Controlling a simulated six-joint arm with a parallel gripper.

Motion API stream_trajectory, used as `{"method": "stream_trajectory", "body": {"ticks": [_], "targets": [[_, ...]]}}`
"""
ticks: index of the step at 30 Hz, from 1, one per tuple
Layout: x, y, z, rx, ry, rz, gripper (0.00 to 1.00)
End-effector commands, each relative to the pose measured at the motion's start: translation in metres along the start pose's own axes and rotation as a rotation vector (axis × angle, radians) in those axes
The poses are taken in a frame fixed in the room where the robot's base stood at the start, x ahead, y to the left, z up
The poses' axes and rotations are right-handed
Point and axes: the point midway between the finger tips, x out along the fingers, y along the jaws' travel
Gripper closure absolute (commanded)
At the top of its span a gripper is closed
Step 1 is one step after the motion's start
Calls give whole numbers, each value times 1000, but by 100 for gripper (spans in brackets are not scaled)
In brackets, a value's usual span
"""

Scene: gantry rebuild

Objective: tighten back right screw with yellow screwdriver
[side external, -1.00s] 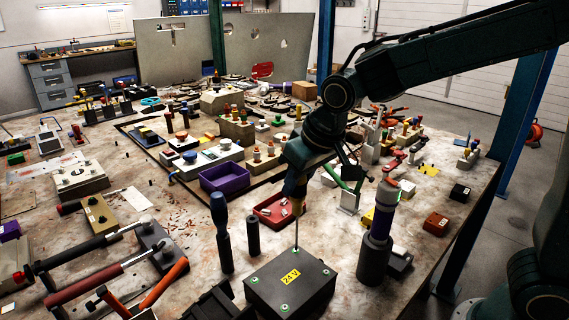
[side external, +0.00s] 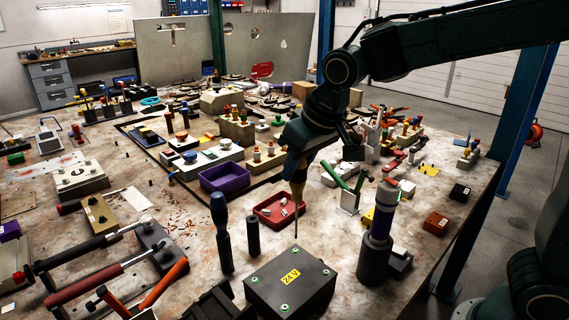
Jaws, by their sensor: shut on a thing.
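My gripper (side external: 301,152) is shut on the yellow screwdriver (side external: 298,178), which hangs upright with its thin shaft pointing down. The black box (side external: 262,297) with a yellow label (side external: 290,277) lies below it at the near side of the table. Green-ringed screws show near the box's corners: one at the far corner (side external: 295,251), one at the right (side external: 326,271), one at the left (side external: 254,281) and one at the near edge (side external: 284,307). The screwdriver's tip appears a little above the far-corner screw, apart from it. The gripper's fingers are partly hidden by the arm.
A blue-handled screwdriver (side external: 220,212) and a black cylinder (side external: 253,237) stand left of the box. A dark holder with a purple-banded tool (side external: 382,218) stands to its right. A red tray (side external: 263,212) and a purple bin (side external: 222,183) lie behind.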

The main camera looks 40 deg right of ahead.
Motion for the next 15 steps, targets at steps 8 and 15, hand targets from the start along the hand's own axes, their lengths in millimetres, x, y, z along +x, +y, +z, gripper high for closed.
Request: {"method": "stream_trajectory", "body": {"ticks": [8,15], "targets": [[-4,0,-2,0,1,0,100],[-18,0,-8,-1,3,-1,100]]}}
